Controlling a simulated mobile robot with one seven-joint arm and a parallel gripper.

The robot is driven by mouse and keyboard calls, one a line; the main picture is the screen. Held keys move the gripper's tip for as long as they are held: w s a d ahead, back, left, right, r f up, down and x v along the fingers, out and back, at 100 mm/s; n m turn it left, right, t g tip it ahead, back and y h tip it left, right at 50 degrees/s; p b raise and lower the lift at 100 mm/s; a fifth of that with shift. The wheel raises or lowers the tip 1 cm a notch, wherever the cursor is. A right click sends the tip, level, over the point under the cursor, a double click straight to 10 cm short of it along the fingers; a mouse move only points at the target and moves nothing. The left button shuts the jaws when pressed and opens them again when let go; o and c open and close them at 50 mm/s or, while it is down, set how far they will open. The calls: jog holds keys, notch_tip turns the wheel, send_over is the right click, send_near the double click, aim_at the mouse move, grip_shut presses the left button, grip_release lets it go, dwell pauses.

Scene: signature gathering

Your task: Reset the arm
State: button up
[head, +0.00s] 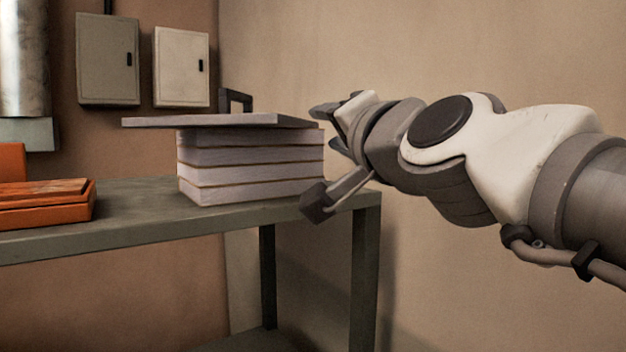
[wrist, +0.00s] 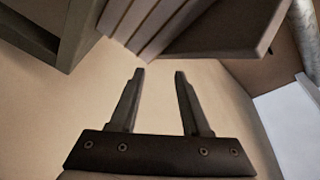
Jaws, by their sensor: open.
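My gripper (head: 324,112) is at the right end of the paper stack in the head view, at about the height of the stack's top. In the wrist view my gripper (wrist: 159,73) is open, with two dark fingers apart and only the plain wall between them. My arm reaches in from the right side of the head view. The gripper's far side is partly hidden by my wrist in the head view.
A paper stack (head: 250,165) stands on a grey-green table (head: 140,227), with a flat board (head: 215,122) on top overhanging left. The wrist view shows the board (wrist: 222,32) close by. An orange case (head: 45,203) lies left. Two wall boxes (head: 108,60) hang behind.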

jog(key=s+d+f+n+g+h+b, duration=0.1)
jog(key=s+d+f+n+g, duration=0.15)
jog(key=f, duration=0.75)
jog(key=s+d+f+n+g+h, duration=0.1)
jog(key=s+f+n+g, duration=0.15)
jog(key=f, duration=0.85)
jog(key=s+d+f+g+h, duration=0.1)
jog(key=s+d+f+g, duration=0.1)
jog(key=f, duration=0.4)
jog(key=s+d+f+n+g+h, duration=0.1)
jog(key=s+d+f+g, duration=0.2)
jog(key=s+f, duration=0.2)
jog(key=s+d+f+n+g+h+b, duration=0.1)
jog(key=s+d+f+g+h, duration=0.1)
jog(key=f, duration=0.5)
jog(key=shift+s+d+f+g, duration=0.3)
jog(key=shift+s+d, duration=0.35)
jog(key=shift+s, duration=0.25)
jog(key=shift+s, duration=0.15)
